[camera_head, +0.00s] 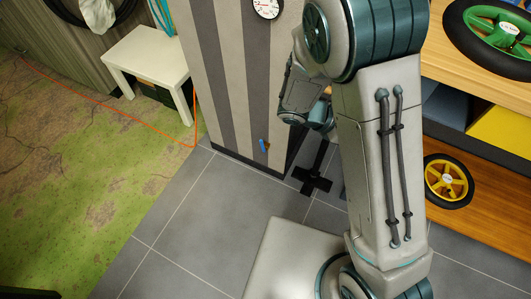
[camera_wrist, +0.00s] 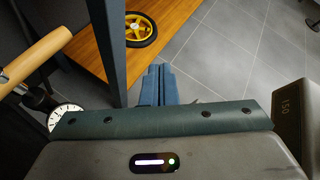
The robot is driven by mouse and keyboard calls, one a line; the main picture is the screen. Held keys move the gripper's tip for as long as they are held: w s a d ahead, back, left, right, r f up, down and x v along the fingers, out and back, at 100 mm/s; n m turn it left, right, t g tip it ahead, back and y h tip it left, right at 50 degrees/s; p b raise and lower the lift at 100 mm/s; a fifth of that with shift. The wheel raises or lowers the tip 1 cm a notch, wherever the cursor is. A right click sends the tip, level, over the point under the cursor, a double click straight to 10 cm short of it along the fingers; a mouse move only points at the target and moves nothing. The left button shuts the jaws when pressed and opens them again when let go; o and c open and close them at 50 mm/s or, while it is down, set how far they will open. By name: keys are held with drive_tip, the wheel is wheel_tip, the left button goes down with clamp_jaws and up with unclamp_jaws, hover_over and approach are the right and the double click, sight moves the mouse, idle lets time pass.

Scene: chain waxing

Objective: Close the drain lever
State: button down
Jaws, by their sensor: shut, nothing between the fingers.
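A small blue piece with a brownish part beside it (camera_head: 265,145) shows low on the striped panel in the head view. It may be the drain lever, but it is too small to tell, and so is its position. In the wrist view my gripper (camera_wrist: 158,84) has its blue-grey fingers together with nothing between them, above the floor. In the head view my arm hides the fingers. No drain lever can be made out for certain in the wrist view.
A striped panel (camera_head: 228,75) with a round gauge (camera_head: 267,6) stands left of my arm. A wooden shelf unit (camera_head: 470,55) with wheels is at the right. A black cross-shaped foot (camera_head: 313,181) is on the tiles. A wooden handle (camera_wrist: 40,53) is left in the wrist view.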

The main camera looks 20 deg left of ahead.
drive_tip(key=w+a+f+n+t+b, duration=0.3)
drive_tip(key=a+f+n+t, duration=0.2)
drive_tip(key=a+f+n, duration=0.4)
drive_tip(key=n+t+y+b, duration=0.9)
drive_tip(key=n+y+b, duration=0.3)
drive_tip(key=n, duration=1.1)
approach(262, 146)
drive_tip(key=w+d+r+y+p, duration=0.1)
drive_tip(key=w+d+r, duration=0.1)
drive_tip(key=w+d, duration=0.4)
drive_tip(key=a, duration=0.1)
drive_tip(key=w+a, duration=0.1)
drive_tip(key=a, duration=0.1)
drive_tip(key=a+b, duration=0.1)
drive_tip(key=shift+w+a+f, duration=0.1)
drive_tip(key=shift+w+a, duration=0.15)
drive_tip(key=shift+w, duration=0.1)
drive_tip(key=shift+w, duration=0.1)
